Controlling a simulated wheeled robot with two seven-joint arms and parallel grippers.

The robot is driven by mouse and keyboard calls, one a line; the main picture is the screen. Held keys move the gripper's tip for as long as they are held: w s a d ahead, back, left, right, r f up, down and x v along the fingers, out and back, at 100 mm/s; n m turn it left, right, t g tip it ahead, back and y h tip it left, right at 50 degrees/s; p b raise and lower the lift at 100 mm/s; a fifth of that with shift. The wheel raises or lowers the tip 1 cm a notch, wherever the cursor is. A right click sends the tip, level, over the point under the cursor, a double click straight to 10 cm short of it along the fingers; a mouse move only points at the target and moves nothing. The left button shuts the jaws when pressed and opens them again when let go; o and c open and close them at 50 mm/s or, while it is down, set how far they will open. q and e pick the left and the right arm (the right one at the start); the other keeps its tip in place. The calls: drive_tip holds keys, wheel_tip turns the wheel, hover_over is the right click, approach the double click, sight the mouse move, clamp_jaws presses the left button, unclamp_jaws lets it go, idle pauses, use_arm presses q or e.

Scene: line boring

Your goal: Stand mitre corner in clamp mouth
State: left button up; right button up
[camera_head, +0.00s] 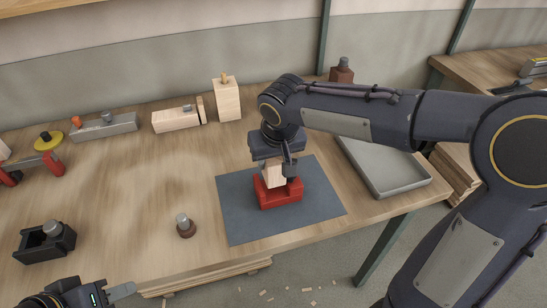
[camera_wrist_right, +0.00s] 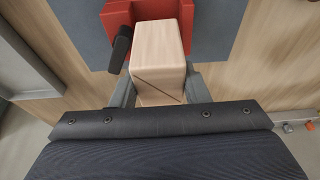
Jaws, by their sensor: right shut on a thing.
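The pale wooden mitre corner (camera_head: 275,174) is between the fingers of my right gripper (camera_head: 275,163), which is shut on it. Its lower end meets the red clamp (camera_head: 279,193); I cannot tell how deep it sits in the mouth. In the right wrist view, the mitre corner (camera_wrist_right: 158,55) has a diagonal joint line and overlaps the red clamp (camera_wrist_right: 207,30). A black lever (camera_wrist_right: 120,48) stands beside it. The right gripper's fingers (camera_wrist_right: 160,88) flank the wood. My left gripper (camera_head: 110,293) is at the bottom left, cut off by the frame edge, away from the clamp.
The clamp stands on a dark mat (camera_head: 239,215). A grey tray (camera_head: 405,185) lies to the right. Wooden blocks (camera_head: 227,102) and tools line the back. The table's middle left is clear.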

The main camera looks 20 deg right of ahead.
drive_tip(key=shift+f+b, duration=1.75)
drive_tip(key=shift+f, duration=0.25)
drive_tip(key=o, duration=1.1)
drive_tip(key=shift+r, duration=0.1)
drive_tip(key=shift+p+v, duration=2.8)
drive_tip(key=shift+v, duration=1.2)
drive_tip(key=shift+s, duration=0.1)
drive_tip(key=s+d+f+m+t+y, duration=0.1)
drive_tip(key=s+d, duration=0.2)
drive_tip(key=s, duration=0.6)
drive_tip(key=s+d+f+m+t+y, duration=0.1)
drive_tip(key=s+d, duration=0.3)
drive_tip(key=s, duration=0.6)
drive_tip(key=shift+s+d+f+y, duration=0.2)
drive_tip(key=shift+s+f+y, duration=0.1)
drive_tip(key=shift+f+y, duration=0.4)
